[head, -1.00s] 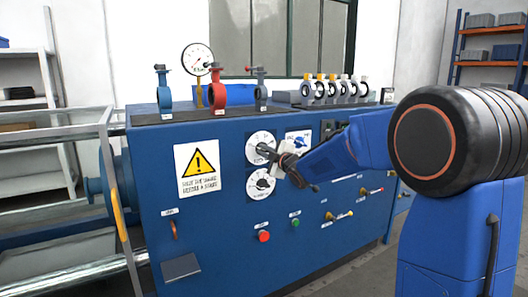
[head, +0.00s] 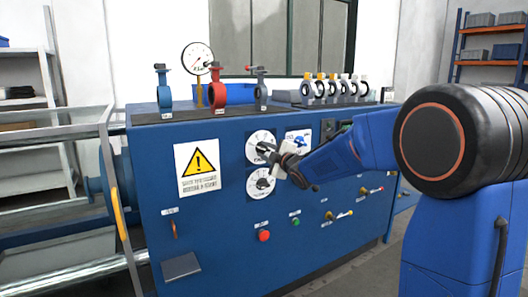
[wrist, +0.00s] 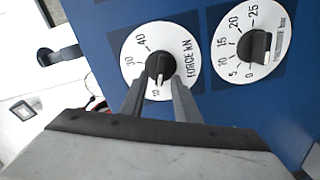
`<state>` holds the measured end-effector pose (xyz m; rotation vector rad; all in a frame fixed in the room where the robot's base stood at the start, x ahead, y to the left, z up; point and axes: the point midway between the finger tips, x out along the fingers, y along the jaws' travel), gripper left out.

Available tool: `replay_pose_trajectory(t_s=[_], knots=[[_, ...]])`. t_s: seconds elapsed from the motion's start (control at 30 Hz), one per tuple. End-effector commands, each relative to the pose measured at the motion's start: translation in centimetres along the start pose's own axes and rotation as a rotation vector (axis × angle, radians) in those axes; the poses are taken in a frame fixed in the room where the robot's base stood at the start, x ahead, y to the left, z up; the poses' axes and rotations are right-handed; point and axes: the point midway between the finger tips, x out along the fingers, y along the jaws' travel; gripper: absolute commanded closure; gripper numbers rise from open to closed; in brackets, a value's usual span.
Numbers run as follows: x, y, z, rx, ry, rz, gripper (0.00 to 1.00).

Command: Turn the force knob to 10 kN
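The force knob (wrist: 160,66) is a round black knob with a white pointer mark, on a white dial (wrist: 127,72) lettered FORCE kN. Its pointer faces down in the wrist view, close to the 10 mark. My gripper (wrist: 160,82) has one finger on each side of the knob's lower part. The fingers look apart; whether they touch the knob I cannot tell. In the head view, my gripper (head: 266,151) is in front of the upper dial (head: 258,138) and hides most of its knob.
A second dial (wrist: 245,69), lettered for pressure in bar, sits close beside the force dial; its black knob (wrist: 259,46) is clear of my gripper. The blue panel (head: 215,225) also has a warning sign (head: 198,166), a red button (head: 264,236) and a green button (head: 296,222).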

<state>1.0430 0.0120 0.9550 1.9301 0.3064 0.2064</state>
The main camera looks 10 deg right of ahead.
Motion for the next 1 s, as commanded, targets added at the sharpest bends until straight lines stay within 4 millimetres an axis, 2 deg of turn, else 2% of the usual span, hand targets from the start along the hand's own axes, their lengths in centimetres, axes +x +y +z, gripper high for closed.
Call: replay_pose_trajectory(t_s=[0.7,1.0], knots=[[-12.9,0.1,0.0,-0.001,-0.001,0.002,0.71],[-16.1,0.0,0.0,-0.001,0.0,0.0,0.71]])
